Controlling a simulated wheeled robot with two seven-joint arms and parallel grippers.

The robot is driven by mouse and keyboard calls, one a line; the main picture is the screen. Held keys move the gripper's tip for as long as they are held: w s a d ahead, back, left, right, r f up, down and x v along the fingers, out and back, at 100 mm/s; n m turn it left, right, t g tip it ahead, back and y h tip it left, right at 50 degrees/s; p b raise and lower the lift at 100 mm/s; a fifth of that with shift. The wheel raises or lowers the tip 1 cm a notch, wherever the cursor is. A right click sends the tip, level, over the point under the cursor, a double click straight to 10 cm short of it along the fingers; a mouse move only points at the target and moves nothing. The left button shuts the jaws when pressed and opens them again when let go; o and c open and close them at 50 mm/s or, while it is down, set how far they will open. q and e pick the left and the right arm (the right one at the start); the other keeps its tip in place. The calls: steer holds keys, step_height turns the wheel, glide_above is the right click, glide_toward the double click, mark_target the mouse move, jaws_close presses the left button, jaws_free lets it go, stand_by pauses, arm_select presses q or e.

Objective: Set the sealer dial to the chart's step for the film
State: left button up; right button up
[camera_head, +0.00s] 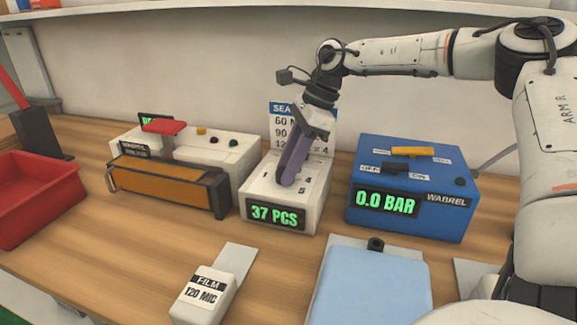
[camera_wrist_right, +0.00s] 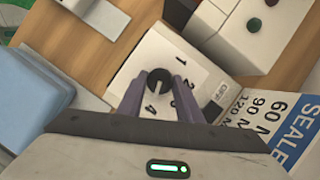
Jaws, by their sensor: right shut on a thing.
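The sealer (camera_head: 312,205) is a white box with a 37 PCS display. Its black dial (camera_wrist_right: 158,78) shows in the right wrist view, with numbers 1 to 4 around it. A pale mark shows on the dial; I cannot tell which number it points at. My right gripper (camera_head: 288,180) points down with its purple fingers shut on the dial, which they hide in the head view. The film block (camera_head: 205,290) reads 120 MIC. My left gripper is not in view.
A blue box (camera_head: 413,165) reading 0.0 BAR stands to the right. A white machine with an orange-brown front bar (camera_head: 165,187) and a red handle stands to the left. A red bin (camera_head: 35,200) is at far left. A light blue pad (camera_head: 370,290) lies in front.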

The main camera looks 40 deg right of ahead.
stand_by(0.5)
steer(key=o, duration=1)
steer(key=shift+o, duration=0.2)
steer(key=v, duration=1)
steer(key=shift+p, duration=0.4)
steer(key=shift+d+r, duration=0.1)
steer(key=shift+r, duration=0.05)
